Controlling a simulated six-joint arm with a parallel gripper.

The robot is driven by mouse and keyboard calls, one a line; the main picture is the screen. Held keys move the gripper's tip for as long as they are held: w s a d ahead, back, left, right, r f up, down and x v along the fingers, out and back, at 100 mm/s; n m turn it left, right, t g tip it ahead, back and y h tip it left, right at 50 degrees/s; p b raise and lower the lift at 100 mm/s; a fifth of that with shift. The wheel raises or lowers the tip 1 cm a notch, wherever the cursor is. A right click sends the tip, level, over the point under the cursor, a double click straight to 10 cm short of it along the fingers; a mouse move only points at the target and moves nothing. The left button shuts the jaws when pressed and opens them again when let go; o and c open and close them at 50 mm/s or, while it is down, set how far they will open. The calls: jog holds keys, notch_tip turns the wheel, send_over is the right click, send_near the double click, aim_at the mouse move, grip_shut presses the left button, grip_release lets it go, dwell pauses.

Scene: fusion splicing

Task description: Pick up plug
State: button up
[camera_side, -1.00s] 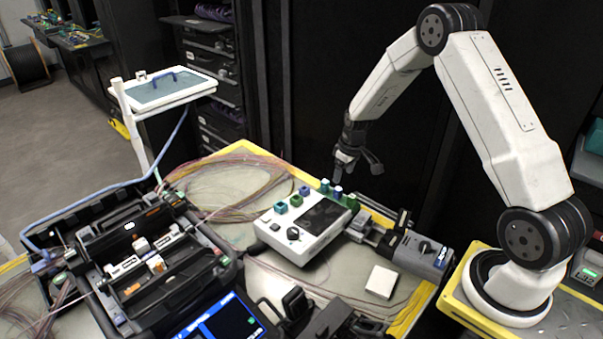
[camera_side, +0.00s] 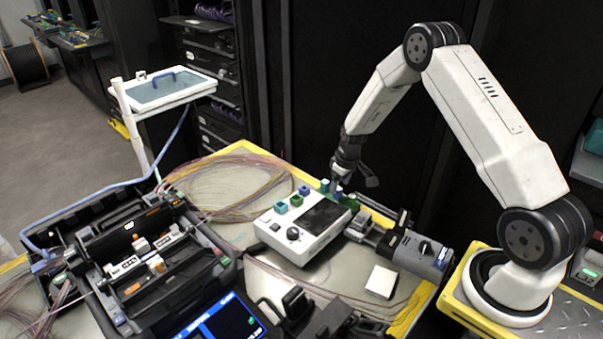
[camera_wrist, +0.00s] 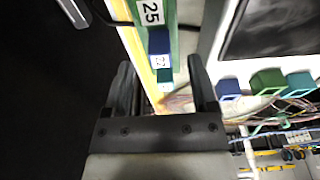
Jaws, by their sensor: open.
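Small coloured plugs stand in a row along the far edge of a white tester box (camera_side: 283,237): a teal plug (camera_side: 325,185), a blue one beside my gripper and a green one (camera_side: 351,201). My gripper (camera_side: 338,186) is low over this row, pointing down. In the wrist view my gripper (camera_wrist: 159,62) is open. I cannot tell whether a finger touches a plug.
A dark splicer case (camera_side: 150,262) stands at left, a grey device (camera_side: 422,256) at right and a small white block (camera_side: 381,281) in front. Loose fibres (camera_side: 235,180) lie at the back.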

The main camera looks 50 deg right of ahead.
aim_at(338, 196)
jog(key=shift+w+f, duration=0.15)
jog(key=shift+f, duration=0.65)
jog(key=shift+w+f, duration=0.15)
jog(key=shift+f, duration=0.65)
jog(key=shift+c, duration=0.2)
grip_shut()
